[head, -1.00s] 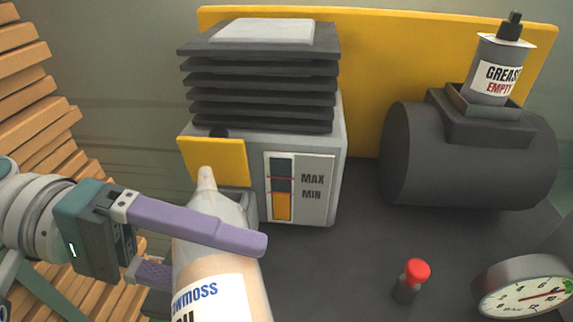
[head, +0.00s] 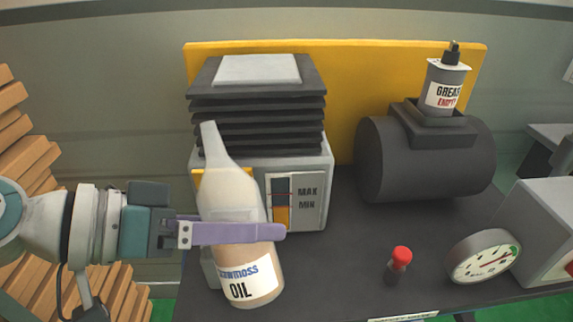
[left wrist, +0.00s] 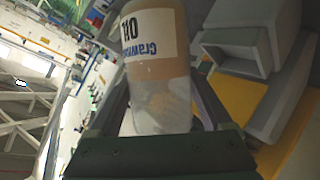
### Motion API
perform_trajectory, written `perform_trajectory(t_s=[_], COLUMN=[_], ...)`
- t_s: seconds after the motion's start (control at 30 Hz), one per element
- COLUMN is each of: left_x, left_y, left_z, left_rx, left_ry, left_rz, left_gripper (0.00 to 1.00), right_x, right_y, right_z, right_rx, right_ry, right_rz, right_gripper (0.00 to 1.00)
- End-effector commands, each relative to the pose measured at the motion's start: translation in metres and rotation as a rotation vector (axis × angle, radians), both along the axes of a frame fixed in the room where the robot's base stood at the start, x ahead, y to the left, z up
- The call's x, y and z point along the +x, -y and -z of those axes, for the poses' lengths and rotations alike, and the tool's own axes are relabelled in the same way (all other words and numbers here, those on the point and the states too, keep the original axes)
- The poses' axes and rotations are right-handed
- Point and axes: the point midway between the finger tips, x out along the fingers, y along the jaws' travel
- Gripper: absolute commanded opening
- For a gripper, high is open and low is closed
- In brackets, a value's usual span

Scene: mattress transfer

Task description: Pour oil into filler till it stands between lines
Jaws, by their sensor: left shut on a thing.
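The oil bottle (head: 235,190), translucent with amber oil in its lower part, stands nearly upright, its nozzle leaning a little left. My left gripper (head: 235,232) is shut around its body, and the label also shows in the left wrist view (left wrist: 148,35). The bottle is in front of the grey machine (head: 315,155) and hides the filler area below the yellow plate (head: 208,180). The machine's level gauge (head: 281,203) has MAX and MIN marks; its orange fill stands near the lower mark. My right gripper is not in view.
A dark cylinder tank (head: 425,160) carries a grease bottle (head: 447,85) marked empty. A red-capped item (head: 398,265) and a round dial (head: 483,256) sit at the front right of the dark bench (head: 340,265). Stacked wooden slats (head: 25,160) stand at left.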

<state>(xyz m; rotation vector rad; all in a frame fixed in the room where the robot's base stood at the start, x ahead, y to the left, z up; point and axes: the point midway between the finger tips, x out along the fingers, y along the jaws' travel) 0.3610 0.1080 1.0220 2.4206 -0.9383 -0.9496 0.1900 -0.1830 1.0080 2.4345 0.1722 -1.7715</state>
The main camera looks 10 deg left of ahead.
Motion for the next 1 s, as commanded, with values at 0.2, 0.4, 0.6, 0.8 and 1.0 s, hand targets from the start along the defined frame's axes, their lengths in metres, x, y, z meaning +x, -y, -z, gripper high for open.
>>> perform_trajectory(t_s=[0.2,0.4,0.6,0.8,1.0], left_x=[0.016,0.028,0.035,0.036,0.036], left_y=[-0.013,-0.022,-0.028,-0.029,-0.029], left_z=[-0.03,-0.05,-0.06,-0.062,-0.062], left_rx=[0.116,0.208,0.259,0.272,0.271], left_ry=[0.149,0.263,0.325,0.34,0.339], left_rz=[0.0,0.0,0.0,0.001,0.0], left_gripper=[0.0,0.0,0.0,0.0,0.0], right_x=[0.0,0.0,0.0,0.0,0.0], right_y=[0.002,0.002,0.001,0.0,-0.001], right_z=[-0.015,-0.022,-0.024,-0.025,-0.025], right_rx=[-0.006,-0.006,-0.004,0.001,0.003], right_ry=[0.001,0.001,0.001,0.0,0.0], right_rz=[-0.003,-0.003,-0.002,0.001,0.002], right_gripper=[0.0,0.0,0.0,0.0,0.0])
